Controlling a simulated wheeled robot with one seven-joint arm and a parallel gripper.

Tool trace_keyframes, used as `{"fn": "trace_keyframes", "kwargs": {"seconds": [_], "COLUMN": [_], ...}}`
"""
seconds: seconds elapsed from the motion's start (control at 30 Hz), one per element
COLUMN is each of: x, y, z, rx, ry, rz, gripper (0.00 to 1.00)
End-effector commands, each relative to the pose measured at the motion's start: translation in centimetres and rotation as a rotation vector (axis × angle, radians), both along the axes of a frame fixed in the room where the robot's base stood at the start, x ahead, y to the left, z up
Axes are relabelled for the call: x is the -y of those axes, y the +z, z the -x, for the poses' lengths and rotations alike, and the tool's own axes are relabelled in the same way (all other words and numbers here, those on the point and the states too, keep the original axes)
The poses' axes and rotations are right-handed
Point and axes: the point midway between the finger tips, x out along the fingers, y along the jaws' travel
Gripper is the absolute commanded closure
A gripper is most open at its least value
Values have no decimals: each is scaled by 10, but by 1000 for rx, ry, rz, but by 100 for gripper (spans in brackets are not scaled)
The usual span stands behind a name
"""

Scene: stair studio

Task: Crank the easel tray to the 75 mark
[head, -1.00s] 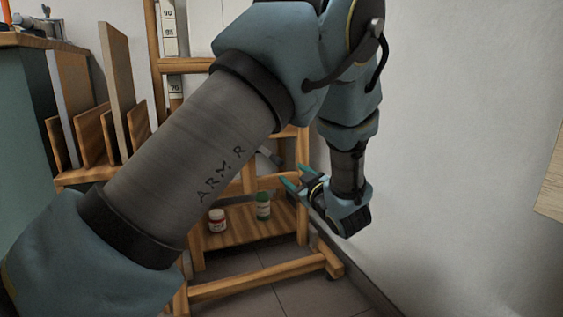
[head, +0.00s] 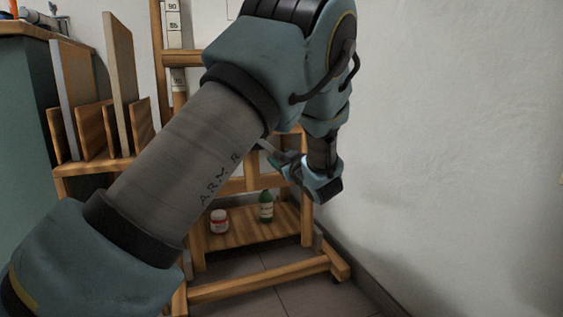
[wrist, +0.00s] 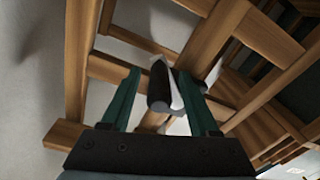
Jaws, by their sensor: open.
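The wooden easel (head: 168,103) stands against the wall, partly hidden by my arm. Its white scale strip (head: 173,30) shows 90, 85 and 70; the part between is behind a crossbar, and I cannot make out a pointer. The crank's dark round grip (wrist: 160,90) shows in the wrist view with a pale metal arm behind it. My gripper (wrist: 158,72) is open, with one teal finger on each side of the grip; I cannot tell whether either touches it. The easel tray cannot be made out behind my arm.
A red-and-white jar (head: 219,222) and a green bottle (head: 266,207) stand on the easel's low shelf (head: 240,236). A wooden rack with upright boards (head: 122,85) is at left by a green cabinet (head: 22,130). The bare wall (head: 440,120) is close on the right.

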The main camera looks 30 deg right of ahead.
Motion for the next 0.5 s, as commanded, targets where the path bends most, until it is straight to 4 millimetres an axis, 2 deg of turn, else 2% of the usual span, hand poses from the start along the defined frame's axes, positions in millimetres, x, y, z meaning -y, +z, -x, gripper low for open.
{"fn": "trace_keyframes", "kwargs": {"seconds": [0.23,0.5], "x": [0,0], "y": [0,0], "z": [0,0], "rx": [0,0], "ry": [0,0], "rz": [0,1], "gripper": [40,70]}}
